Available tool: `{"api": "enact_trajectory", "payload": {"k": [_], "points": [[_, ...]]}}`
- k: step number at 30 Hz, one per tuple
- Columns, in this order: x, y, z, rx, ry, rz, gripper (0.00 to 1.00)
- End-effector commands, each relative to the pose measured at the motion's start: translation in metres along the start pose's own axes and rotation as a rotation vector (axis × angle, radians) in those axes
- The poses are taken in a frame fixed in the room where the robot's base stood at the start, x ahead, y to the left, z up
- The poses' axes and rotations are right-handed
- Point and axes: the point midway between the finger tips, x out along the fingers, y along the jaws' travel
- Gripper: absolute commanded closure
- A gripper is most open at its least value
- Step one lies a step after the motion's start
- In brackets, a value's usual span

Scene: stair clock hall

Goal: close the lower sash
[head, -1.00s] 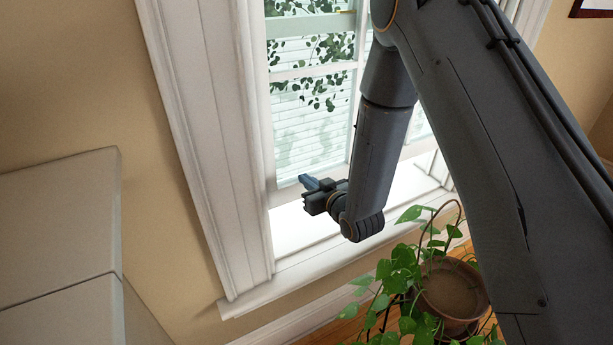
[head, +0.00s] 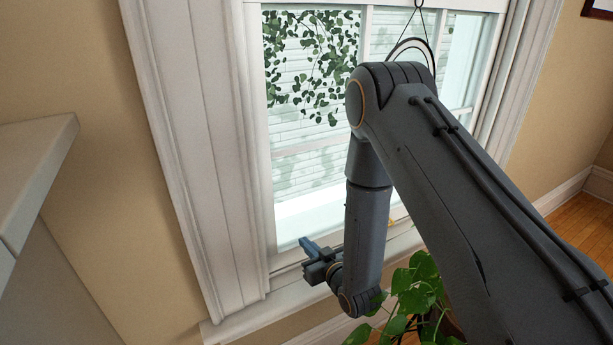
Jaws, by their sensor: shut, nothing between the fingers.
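The lower sash (head: 300,149) is a white-framed window pane with glazing bars. Its bottom rail is low, close to the white sill (head: 262,309). Whether a thin gap is left between rail and sill I cannot tell. My gripper (head: 309,249) is shut and empty, with its blue-grey fingertips at the left part of the bottom rail. Contact with the rail is not clear. My forearm hides the middle of the sash and part of the rail. A small brass-coloured fitting (head: 391,222) shows just right of the forearm.
A leafy potted plant (head: 412,297) stands below the sill, partly behind my arm. A pale cabinet (head: 35,160) is at the left. White casing (head: 190,150) frames the window on the left. Wooden floor (head: 572,235) is open at the right.

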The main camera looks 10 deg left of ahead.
Motion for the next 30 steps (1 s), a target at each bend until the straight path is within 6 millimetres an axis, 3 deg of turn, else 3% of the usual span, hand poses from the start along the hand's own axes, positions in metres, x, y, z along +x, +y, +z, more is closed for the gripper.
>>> {"api": "enact_trajectory", "payload": {"k": [6, 19, 23, 30], "points": [[0.002, 0.000, 0.011, 0.000, -0.005, 0.000, 1.00], [0.001, -0.001, 0.011, 0.001, -0.009, -0.001, 1.00], [-0.002, -0.001, 0.001, 0.001, -0.007, 0.000, 1.00], [-0.012, 0.000, -0.039, 0.000, 0.010, 0.002, 1.00]]}}
